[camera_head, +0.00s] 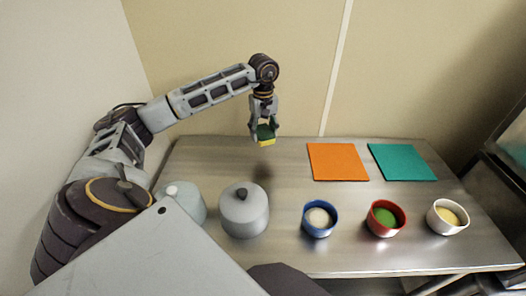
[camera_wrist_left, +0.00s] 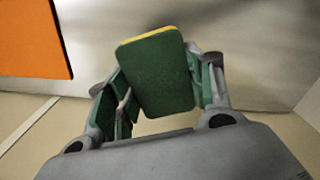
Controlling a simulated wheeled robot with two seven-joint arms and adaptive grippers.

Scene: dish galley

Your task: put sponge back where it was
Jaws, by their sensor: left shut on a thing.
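The sponge (camera_head: 267,142) is yellow with a green side, and my left gripper (camera_head: 264,130) is shut on it. It is held in the air above the back part of the steel table. In the left wrist view the green face of the sponge (camera_wrist_left: 157,75) sits tilted between the fingers of my left gripper (camera_wrist_left: 158,90), with a thin yellow edge at its top. A dark shadow lies on the table below it. My right gripper is not in view.
An orange mat (camera_head: 338,162) and a teal mat (camera_head: 402,162) lie at the back right. A blue bowl (camera_head: 319,232), a red bowl (camera_head: 373,226) and a white bowl (camera_head: 433,225) stand along the front. A lidded grey pot (camera_head: 244,218) and a paler pot (camera_head: 190,212) stand at the left.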

